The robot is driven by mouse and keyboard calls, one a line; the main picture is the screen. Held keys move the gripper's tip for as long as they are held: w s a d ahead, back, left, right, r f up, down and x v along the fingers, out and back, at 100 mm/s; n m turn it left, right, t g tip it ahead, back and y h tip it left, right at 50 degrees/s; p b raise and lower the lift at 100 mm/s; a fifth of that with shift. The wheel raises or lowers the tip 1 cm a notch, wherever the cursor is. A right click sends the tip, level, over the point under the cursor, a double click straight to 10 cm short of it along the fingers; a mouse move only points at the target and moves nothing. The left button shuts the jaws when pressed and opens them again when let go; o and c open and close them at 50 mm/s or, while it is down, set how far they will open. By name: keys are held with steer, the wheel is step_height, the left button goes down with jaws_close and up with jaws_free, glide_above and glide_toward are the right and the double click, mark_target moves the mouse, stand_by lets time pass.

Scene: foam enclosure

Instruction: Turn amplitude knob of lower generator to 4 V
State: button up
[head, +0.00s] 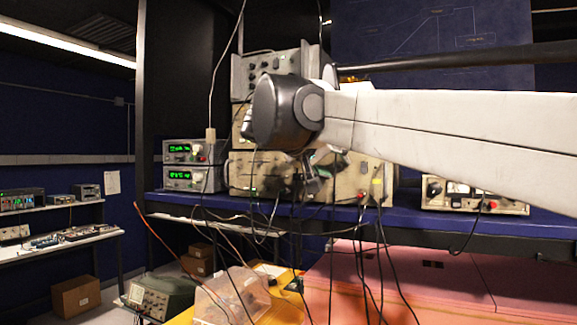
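My arm reaches in from the right, and its dark joint covers much of the instrument stack on the blue shelf. My gripper (316,183) hangs below that joint, in front of the bottom beige instrument (362,178). It is small and blurred, so I cannot tell whether its fingers are open or shut, or whether they touch a knob. The bottom beige instrument looks like the lower generator, but its labels cannot be read. The amplitude knob cannot be made out. Another beige unit (241,127) sits above it, mostly hidden by the arm.
A grey instrument (262,66) tops the stack. Two units with green displays (190,152) (188,179) stand stacked at left. A meter unit (470,194) sits at right on the blue shelf (405,212). Several cables hang over its front edge.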

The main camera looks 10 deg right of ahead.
steer(key=v, duration=1.2)
steer(key=shift+f, duration=0.1)
steer(key=s+d+f+g+y+b, duration=0.1)
steer(key=s+d+f+y+b, duration=0.15)
steer(key=f, duration=0.85)
steer(key=s+d+f+n+g+y+b, duration=0.1)
steer(key=s+d+f+b, duration=0.25)
steer(key=f, duration=0.65)
steer(key=s+d+f+g+y+b, duration=0.1)
steer(key=s+d+f+b, duration=0.2)
steer(key=f, duration=0.8)
steer(key=s+f+y+b, duration=0.1)
steer(key=s+f, duration=0.3)
steer(key=f, duration=0.5)
steer(key=s+f+y+b, duration=0.2)
steer(key=s+f, duration=0.3)
steer(key=f, duration=0.5)
steer(key=s+f+y+b, duration=0.2)
steer(key=s+f, duration=0.3)
steer(key=f, duration=0.5)
steer(key=shift+a+f+b, duration=0.25)
steer(key=shift+b, duration=0.5)
steer(key=shift+y, duration=0.25)
